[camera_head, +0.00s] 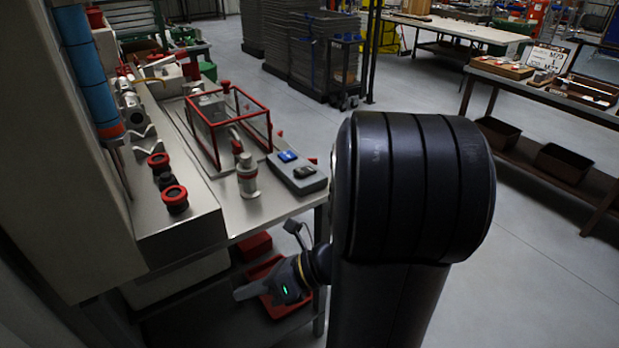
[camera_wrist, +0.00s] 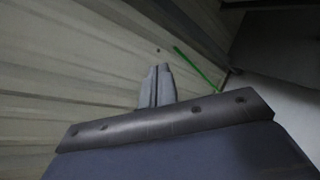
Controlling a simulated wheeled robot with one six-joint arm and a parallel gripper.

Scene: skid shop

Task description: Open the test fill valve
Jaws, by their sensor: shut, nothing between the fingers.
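No valve in view is clearly marked as the test fill valve. A small silver fitting (camera_head: 247,178) with a dark, red-topped stem stands upright on the bench top, beside a red-framed clear cage (camera_head: 268,122). Two red handwheels, the nearer (camera_head: 174,194) and the farther (camera_head: 158,160), sit on the grey raised block at the left. My gripper (camera_head: 238,294) is low, below the bench top and in front of a red bin. It points left and is far from these fittings. In the wrist view its fingers (camera_wrist: 156,72) are together and empty.
The bench (camera_head: 268,207) has a grey box (camera_head: 297,175) with a blue item and a dark item at its right edge. A red bin (camera_head: 283,302) is on the lower shelf. A ribbed panel (camera_wrist: 70,60) and a green strip (camera_wrist: 198,68) lie ahead of the wrist. Open floor lies right.

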